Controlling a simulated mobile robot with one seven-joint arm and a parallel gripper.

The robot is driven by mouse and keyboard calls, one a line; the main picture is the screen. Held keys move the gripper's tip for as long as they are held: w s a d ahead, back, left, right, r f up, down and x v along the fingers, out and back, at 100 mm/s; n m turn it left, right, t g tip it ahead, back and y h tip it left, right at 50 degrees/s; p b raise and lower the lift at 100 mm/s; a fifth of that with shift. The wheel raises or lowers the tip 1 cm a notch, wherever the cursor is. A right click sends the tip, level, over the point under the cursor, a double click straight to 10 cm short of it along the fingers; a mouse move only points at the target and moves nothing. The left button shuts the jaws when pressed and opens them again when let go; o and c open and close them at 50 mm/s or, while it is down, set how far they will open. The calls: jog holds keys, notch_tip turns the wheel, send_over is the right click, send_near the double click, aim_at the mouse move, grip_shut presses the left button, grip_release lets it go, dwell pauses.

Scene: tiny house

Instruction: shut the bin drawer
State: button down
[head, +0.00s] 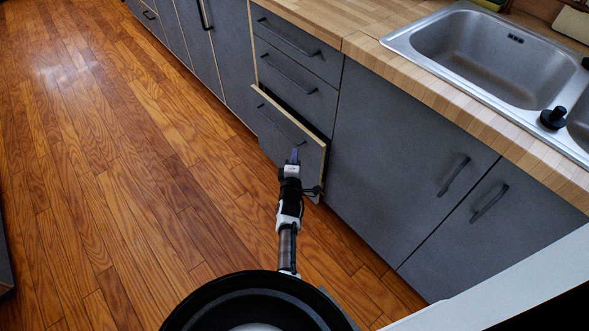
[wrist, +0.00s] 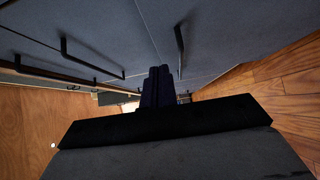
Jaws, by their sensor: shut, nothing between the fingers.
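The bin drawer (head: 292,133) is the lowest drawer in the grey stack. It stands partly open, with a pale top edge and a dark gap behind its front. A dark bar handle runs across its front. My gripper (head: 294,156) is at the right part of that front, near the right end of the handle. I cannot tell whether it touches the front. In the wrist view, my gripper (wrist: 158,88) shows its dark fingers together, with nothing between them. My fingers and wrist hide part of that view.
Two closed drawers (head: 292,78) sit above the open one. Closed cupboard doors (head: 400,150) with bar handles are to the right, below a wooden counter (head: 360,42) and steel sink (head: 490,50). The wooden floor (head: 110,170) at left is clear.

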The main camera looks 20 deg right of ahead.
aim_at(305, 134)
jog(key=w+d+b, duration=0.4)
jog(key=d+b, duration=0.1)
jog(key=shift+w+f, duration=0.1)
jog(key=shift+w, duration=0.1)
jog(key=shift+d+b, duration=0.1)
jog(key=shift+b, duration=0.2)
jog(key=shift+w+r, duration=0.1)
jog(key=shift+r, duration=0.1)
